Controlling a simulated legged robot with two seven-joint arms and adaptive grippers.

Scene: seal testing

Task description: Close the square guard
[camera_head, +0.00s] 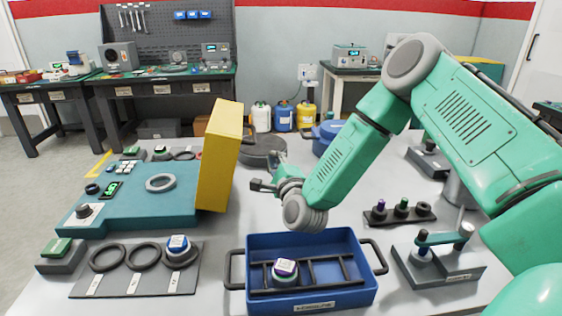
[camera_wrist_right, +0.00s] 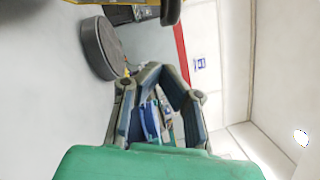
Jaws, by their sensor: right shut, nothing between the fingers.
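The yellow square guard (camera_head: 220,158) stands upright, tilted slightly, at the right edge of the teal test station (camera_head: 150,205). The station's top is uncovered, with a grey ring (camera_head: 160,183) lying on it. My right gripper (camera_head: 262,180) is just to the right of the guard, apart from it, and holds nothing. In the right wrist view my right gripper (camera_wrist_right: 160,72) shows shut and empty. A yellow edge (camera_wrist_right: 95,2) at the top of that view may be the guard. My left gripper is not in view.
A blue bin (camera_head: 312,295) with a purple-topped part stands in front of the right arm. A dark round disc (camera_head: 262,151) lies behind the gripper. A holder with knobs (camera_head: 400,212) and a grey lever fixture (camera_head: 440,262) stand at right. A ring mat (camera_head: 138,270) lies front left.

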